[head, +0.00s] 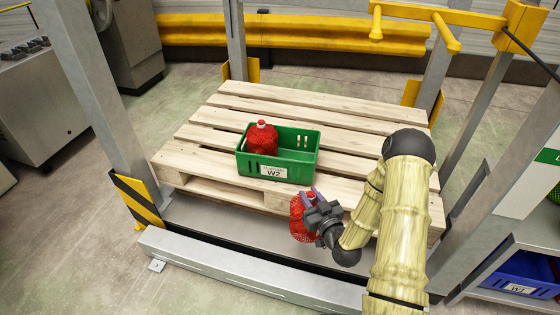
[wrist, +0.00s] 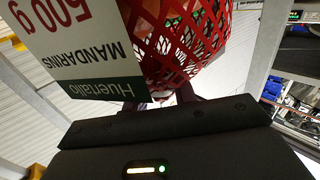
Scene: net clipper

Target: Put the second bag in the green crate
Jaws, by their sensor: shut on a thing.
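The green crate (head: 298,171), labelled W2, sits on the wooden pallet. One red net bag (head: 262,139) stands upright inside it, in the left part; the right part of the crate looks empty. My gripper (head: 306,203) is shut on a second red net bag (head: 299,219), in front of the crate and to its lower right in the head view. The held bag also fills the top of the wrist view (wrist: 185,40), with its white and green "Mandarins 500 g" label (wrist: 85,45) at the left. The fingertips are mostly hidden by the bag there.
The wooden pallet (head: 215,132) has bare slats around the crate. Grey metal posts stand at its left (head: 88,100) and right. A yellow rail (head: 330,32) runs behind. A blue crate (head: 520,278) labelled W1 is on a shelf at lower right.

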